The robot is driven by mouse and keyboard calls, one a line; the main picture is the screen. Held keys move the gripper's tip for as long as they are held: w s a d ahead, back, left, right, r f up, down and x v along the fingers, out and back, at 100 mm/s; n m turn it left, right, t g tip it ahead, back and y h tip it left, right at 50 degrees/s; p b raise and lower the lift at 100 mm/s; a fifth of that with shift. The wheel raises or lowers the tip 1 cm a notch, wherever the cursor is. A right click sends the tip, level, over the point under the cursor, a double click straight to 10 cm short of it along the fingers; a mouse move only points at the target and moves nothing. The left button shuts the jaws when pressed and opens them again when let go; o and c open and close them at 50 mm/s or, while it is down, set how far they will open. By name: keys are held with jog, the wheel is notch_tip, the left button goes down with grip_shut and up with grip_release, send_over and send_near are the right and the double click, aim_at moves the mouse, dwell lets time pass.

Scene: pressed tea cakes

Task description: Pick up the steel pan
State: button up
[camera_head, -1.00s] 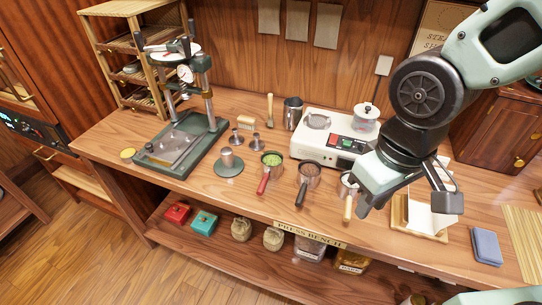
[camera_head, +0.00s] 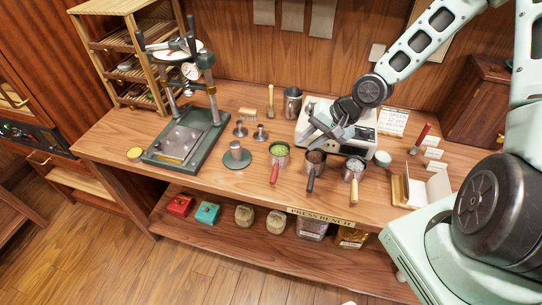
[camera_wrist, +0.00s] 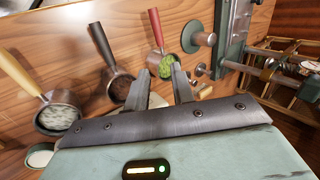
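My gripper (camera_head: 327,128) is over the front of the white bench device, above and behind the handled pans. In the wrist view its two fingers (camera_wrist: 162,88) stand apart with a gap between them. Three metal cups with handles stand in a row: a red-handled one with green contents (camera_head: 279,149), a dark-handled one with brown contents (camera_head: 316,157), and a pale-handled one with whitish contents (camera_head: 354,165). The round steel dish on top of the white device is largely hidden by my gripper. I cannot tell for certain which is the steel pan.
The white device (camera_head: 361,139) stands at the bench's back. A green press (camera_head: 193,135) stands left, with small metal pieces and a grey-green disc stand (camera_head: 237,160) beside it. An open book (camera_head: 424,190) lies right.

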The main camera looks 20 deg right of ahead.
jog(key=p, duration=0.1)
send_near(277, 168)
jog(key=x, duration=0.5)
jog(key=shift+w+d+f, duration=0.1)
jog(key=shift+w+f, duration=0.05)
jog(key=shift+w, duration=0.25)
jog(key=p+x, duration=0.1)
jog(key=x, duration=0.2)
jog(key=p+x, duration=0.1)
jog(key=shift+s+a+f+p, duration=0.2)
jog(key=shift+a+f+p, duration=0.1)
jog(key=shift+a, duration=0.15)
jog(key=shift+w+a+f, duration=0.1)
jog(key=shift+w+f, duration=0.05)
jog(key=shift+f, duration=0.15)
grip_shut()
